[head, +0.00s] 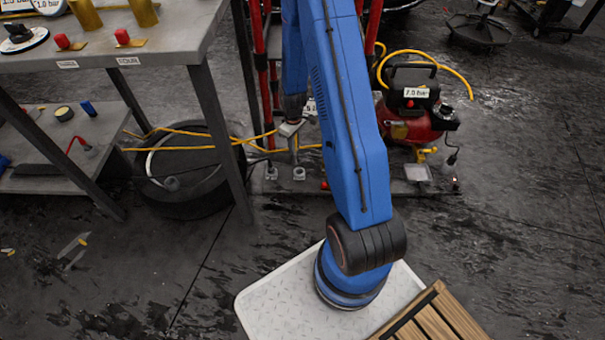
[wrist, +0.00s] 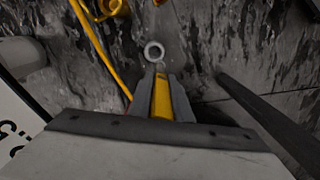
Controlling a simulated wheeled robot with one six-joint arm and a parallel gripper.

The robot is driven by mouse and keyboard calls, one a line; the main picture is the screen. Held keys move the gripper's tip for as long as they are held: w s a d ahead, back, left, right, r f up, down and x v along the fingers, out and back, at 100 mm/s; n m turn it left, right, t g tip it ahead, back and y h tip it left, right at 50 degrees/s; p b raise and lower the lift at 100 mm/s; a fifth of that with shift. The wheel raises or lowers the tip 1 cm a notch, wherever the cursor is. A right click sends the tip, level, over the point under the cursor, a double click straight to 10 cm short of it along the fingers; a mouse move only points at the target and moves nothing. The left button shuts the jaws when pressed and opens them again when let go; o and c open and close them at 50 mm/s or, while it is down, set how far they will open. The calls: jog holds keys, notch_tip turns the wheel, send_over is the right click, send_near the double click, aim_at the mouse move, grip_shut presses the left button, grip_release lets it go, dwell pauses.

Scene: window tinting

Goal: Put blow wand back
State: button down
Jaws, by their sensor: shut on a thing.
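My gripper (wrist: 160,100) is shut on the blow wand, whose yellow body (wrist: 162,103) shows between the two grey fingers in the wrist view. A pale ring-shaped holder (wrist: 154,52) lies just beyond the fingertips in that view, apart from them as far as I can tell. In the head view my gripper (head: 291,130) hangs below the blue arm, just above two small ring holders, a left one (head: 271,173) and a right one (head: 299,174). A yellow hose runs to the gripper there. The wand's tip is too small to tell clearly.
A red compressor (head: 412,125) stands right of the holders. A red-posted rack (head: 262,75) rises behind. A grey workbench (head: 110,55) and a black tyre (head: 185,180) are on the left. Yellow hose (wrist: 95,45) loops at left in the wrist view; a dark bar (wrist: 265,115) crosses at right.

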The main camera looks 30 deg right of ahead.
jog(key=shift+s+d, duration=0.3)
jog(key=shift+d, duration=0.25)
notch_tip(320, 180, down, 10)
jog(key=shift+d+n, duration=0.3)
jog(key=shift+s, duration=0.1)
jog(key=c, duration=1.6)
grip_release()
jog(key=shift+f, duration=0.1)
